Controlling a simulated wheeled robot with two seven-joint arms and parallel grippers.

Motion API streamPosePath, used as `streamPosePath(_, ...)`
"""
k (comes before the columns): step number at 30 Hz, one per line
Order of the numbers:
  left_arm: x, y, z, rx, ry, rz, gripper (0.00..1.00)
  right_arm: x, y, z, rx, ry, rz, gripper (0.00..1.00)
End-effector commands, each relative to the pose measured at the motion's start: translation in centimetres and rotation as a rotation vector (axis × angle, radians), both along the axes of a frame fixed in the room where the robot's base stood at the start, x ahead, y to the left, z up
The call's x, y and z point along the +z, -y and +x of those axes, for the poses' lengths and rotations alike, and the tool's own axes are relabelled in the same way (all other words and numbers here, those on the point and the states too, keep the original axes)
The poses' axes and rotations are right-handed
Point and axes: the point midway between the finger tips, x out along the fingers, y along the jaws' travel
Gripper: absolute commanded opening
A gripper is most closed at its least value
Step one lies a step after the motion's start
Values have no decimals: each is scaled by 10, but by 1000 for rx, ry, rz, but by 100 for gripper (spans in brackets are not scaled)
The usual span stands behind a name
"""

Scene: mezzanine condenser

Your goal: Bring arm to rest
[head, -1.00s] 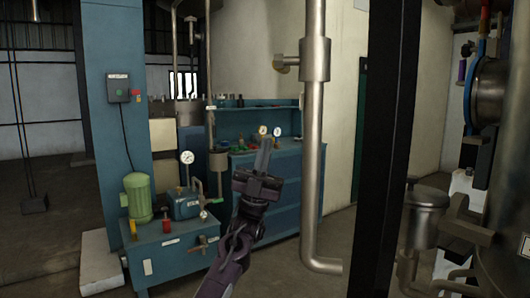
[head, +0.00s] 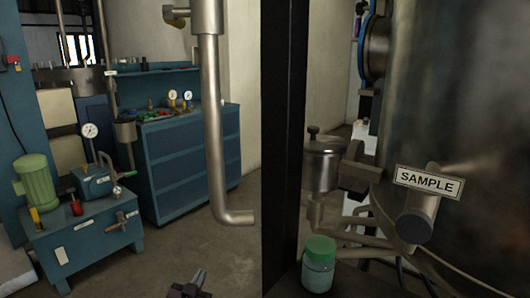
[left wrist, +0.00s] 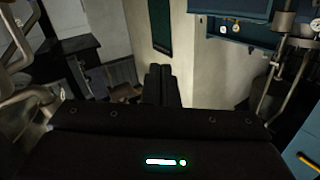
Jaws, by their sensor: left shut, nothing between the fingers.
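My left gripper (head: 199,277) shows only at the bottom edge of the head view, its fingers pointing up and together. In the left wrist view its two dark fingers (left wrist: 159,86) stand side by side with no gap and nothing between them. It is clear of the equipment around it. The rest of the left arm is below the head view. My right gripper is not seen in either view.
A jar with a green lid (head: 319,265) stands beside the dark post (head: 284,150), below the SAMPLE label (head: 429,181) on the large metal vessel (head: 470,90). A metal pipe (head: 212,120) hangs mid-left. A blue pump unit (head: 85,235) and blue cabinet (head: 190,160) stand at left. Bare floor lies between.

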Motion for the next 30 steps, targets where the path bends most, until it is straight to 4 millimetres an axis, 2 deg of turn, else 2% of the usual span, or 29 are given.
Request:
streamPosePath(1, -37, 1, -20, 4, -103, 4, 0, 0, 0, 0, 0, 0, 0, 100)
streamPosePath(3, -83, 2, -48, 12, -244, 10, 0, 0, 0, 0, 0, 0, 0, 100)
streamPosePath(5, -120, 3, -76, 18, -364, 16, 0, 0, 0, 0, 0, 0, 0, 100)
streamPosePath(6, -144, 3, -96, 23, -443, 21, 0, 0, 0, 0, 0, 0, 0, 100)
streamPosePath(8, -177, 4, -128, 28, -562, 28, 0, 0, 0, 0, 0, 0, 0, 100)
streamPosePath(9, -197, 4, -151, 32, -640, 32, 0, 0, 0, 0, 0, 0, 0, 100)
streamPosePath(12, -241, 5, -210, 42, -827, 46, 0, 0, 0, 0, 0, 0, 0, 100)
streamPosePath(16, -277, 5, -276, 52, -1019, 63, 0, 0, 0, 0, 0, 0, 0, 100)
streamPosePath(21, -304, 4, -345, 60, -1208, 81, 0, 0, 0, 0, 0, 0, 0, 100)
streamPosePath(28, -323, 4, -426, 71, -1421, 104, 0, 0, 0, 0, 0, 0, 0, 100)
streamPosePath(30, -322, 1, -431, 74, -1417, 104, 0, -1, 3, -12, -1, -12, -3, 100)
